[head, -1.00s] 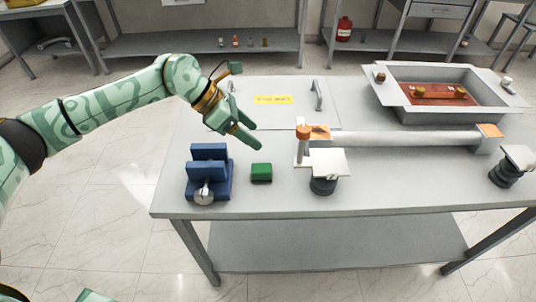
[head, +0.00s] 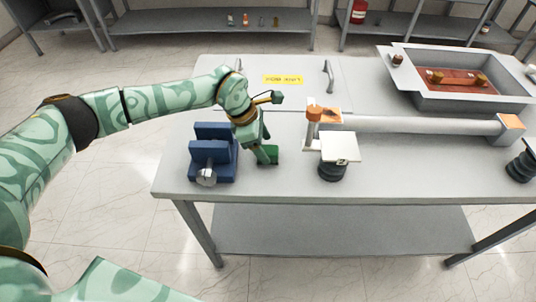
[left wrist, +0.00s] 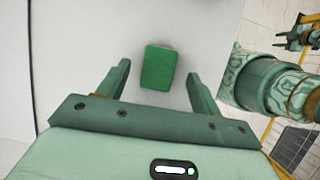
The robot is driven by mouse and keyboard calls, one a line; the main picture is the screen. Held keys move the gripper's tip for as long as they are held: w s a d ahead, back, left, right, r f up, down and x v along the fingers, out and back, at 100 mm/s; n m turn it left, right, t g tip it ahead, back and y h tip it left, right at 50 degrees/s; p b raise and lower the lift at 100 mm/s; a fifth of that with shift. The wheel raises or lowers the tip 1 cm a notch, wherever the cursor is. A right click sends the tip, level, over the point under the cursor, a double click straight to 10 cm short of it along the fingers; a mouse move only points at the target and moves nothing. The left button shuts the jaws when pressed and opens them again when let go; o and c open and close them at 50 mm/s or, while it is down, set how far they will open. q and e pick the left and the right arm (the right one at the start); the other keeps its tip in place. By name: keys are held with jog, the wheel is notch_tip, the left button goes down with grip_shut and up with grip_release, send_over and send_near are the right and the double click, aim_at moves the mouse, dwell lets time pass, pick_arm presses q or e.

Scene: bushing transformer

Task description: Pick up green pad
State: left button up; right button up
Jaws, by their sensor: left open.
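The green pad (left wrist: 158,68) is a small green block lying on the grey table. In the head view the pad (head: 272,152) is partly hidden behind my left gripper (head: 264,156). The left gripper comes down from above, close to the pad. In the left wrist view its two fingers (left wrist: 158,85) are apart, and the pad lies between and slightly beyond their tips, with a gap on each side. The gripper holds nothing. My right gripper is not in the head view.
A blue vise (head: 211,155) stands just left of the pad. A white plate on a dark round base (head: 333,172) stands to the right. A long grey cylinder (head: 420,127) and a tray (head: 470,98) are farther right. The table's front edge (head: 300,198) is near.

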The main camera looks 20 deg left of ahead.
aim_at(268, 149)
pick_arm(q)
jog(key=x, duration=0.3)
jog(key=shift+w+f, duration=0.1)
jog(key=shift+w, duration=0.05)
jog(key=c, duration=1.1)
jog(key=shift+o, duration=0.2)
